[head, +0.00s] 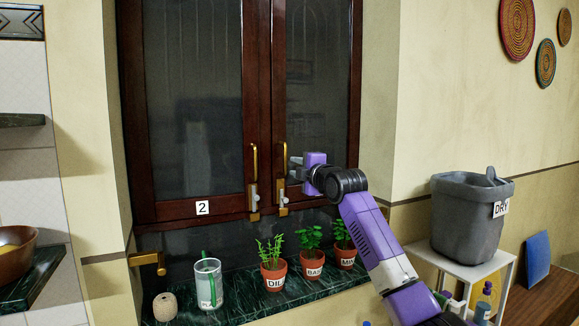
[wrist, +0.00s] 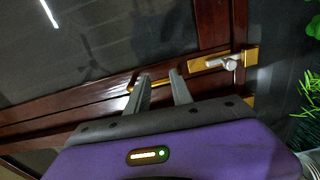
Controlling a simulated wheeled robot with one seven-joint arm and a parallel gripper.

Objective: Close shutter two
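Shutter two (head: 195,100) is the left dark-glass panel in a red-brown wood frame, with a "2" label on its lower rail. It looks roughly level with the right shutter (head: 318,80); I cannot tell whether it is fully shut. Its brass handle (head: 254,160) is on its right edge. My gripper (head: 294,161) is in front of the right shutter, close to that shutter's brass handle (head: 284,165). In the wrist view the two grey fingers (wrist: 159,80) are apart, with a brass handle beyond the tips. Contact is unclear. A brass latch (wrist: 225,61) lies to their right.
Three potted herbs (head: 273,277), a glass cup (head: 208,284) and a twine roll (head: 165,306) stand on the green sill below. A brass fitting (head: 148,260) is at lower left. A grey bin (head: 468,220) stands on a white stand at right.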

